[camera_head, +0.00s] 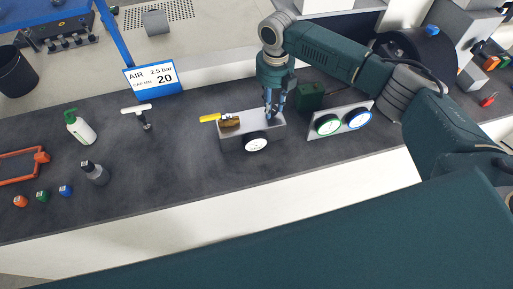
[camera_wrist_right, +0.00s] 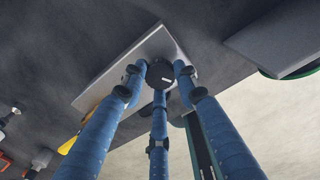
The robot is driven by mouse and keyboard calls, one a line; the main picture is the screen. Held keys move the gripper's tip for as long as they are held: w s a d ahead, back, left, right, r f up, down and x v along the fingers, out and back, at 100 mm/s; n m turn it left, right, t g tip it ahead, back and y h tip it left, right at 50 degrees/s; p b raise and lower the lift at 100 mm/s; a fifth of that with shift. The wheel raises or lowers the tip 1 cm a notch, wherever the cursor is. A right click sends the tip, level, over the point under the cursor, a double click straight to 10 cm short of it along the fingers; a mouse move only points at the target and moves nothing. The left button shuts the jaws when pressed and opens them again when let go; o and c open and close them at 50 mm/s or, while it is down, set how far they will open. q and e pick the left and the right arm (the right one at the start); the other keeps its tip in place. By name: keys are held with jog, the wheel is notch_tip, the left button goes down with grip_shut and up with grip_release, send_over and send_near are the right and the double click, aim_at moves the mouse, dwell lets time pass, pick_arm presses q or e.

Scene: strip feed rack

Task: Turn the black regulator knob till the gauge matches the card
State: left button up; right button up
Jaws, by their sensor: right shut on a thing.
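My right gripper (camera_head: 272,108) reaches down to the right end of a grey block (camera_head: 236,132) on the dark bench. In the right wrist view its three blue fingers (camera_wrist_right: 160,85) close around the black regulator knob (camera_wrist_right: 160,72). The knob is hidden behind the fingers in the head view. A round white gauge (camera_head: 256,145) sits at the front of the block; its needle is too small to read. The card (camera_head: 154,76), white with a blue border, stands to the left at the back and reads AIR 2.5 bar and 20. My left gripper is out of view.
A yellow-handled brass valve (camera_head: 229,121) sits on the block's left part. A panel with two dials (camera_head: 340,121) stands to the right. A T-handled tool (camera_head: 140,115), a spray bottle (camera_head: 79,126) and a dark bottle (camera_head: 95,172) stand left.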

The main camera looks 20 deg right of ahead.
jog(key=shift+s+a+f, duration=0.1)
jog(key=shift+s+f, duration=0.05)
jog(key=o, duration=0.7)
jog(key=shift+r, duration=0.2)
jog(key=shift+r+p, duration=0.2)
jog(key=shift+p, duration=0.1)
notch_tip(320, 180, up, 6)
jog(key=p, duration=0.5)
jog(key=shift+f, duration=0.2)
jog(key=shift+o, duration=0.4)
